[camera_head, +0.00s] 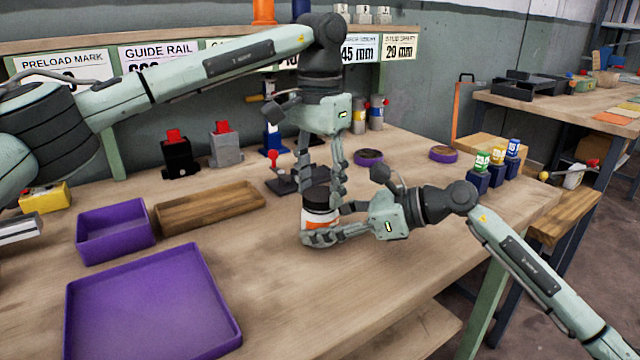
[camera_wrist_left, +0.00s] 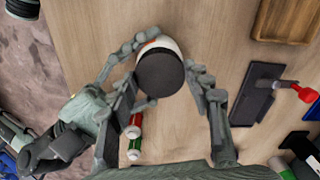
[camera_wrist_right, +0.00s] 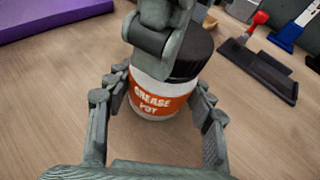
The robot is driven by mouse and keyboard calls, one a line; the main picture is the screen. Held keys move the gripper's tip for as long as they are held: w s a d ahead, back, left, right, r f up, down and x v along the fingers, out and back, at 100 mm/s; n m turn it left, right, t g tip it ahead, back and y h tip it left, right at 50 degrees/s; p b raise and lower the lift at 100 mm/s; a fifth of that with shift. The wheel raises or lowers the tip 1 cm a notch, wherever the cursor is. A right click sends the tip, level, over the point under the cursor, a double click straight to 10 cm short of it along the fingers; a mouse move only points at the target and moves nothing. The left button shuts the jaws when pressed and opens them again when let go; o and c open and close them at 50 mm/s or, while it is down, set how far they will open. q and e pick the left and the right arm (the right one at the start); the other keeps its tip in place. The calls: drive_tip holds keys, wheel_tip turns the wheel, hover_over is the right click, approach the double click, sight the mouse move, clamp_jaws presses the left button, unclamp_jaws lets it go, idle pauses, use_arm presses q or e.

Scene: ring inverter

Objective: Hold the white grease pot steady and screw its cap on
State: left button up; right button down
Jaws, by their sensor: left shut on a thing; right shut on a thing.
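The white grease pot (camera_head: 322,218) with its orange label stands upright on the workbench, and it also shows in the right wrist view (camera_wrist_right: 156,102). Its black cap (camera_wrist_right: 197,52) is on top, in line with the pot; how far the thread is engaged cannot be told. My left gripper (camera_head: 320,192) reaches down from above and is shut on the cap, whose dark top faces the left wrist view (camera_wrist_left: 160,73). My right gripper (camera_head: 328,225) comes in low from the right and is shut around the pot's body. The left fingers partly hide the cap in the head view.
A dark plate with a red-knobbed lever (camera_head: 285,178) stands close behind the pot. A wooden tray (camera_head: 208,208), a purple bin (camera_head: 115,232) and a large purple tray (camera_head: 150,305) lie to the left. Purple rings and small coloured bottles (camera_head: 482,165) are at the right.

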use_arm(q)
drive_tip(key=o, duration=0.7)
drive_tip(key=shift+c, duration=0.2)
drive_tip(key=shift+r, duration=0.15)
drive_tip(key=shift+r, duration=2.15)
drive_tip(key=shift+c, duration=0.3)
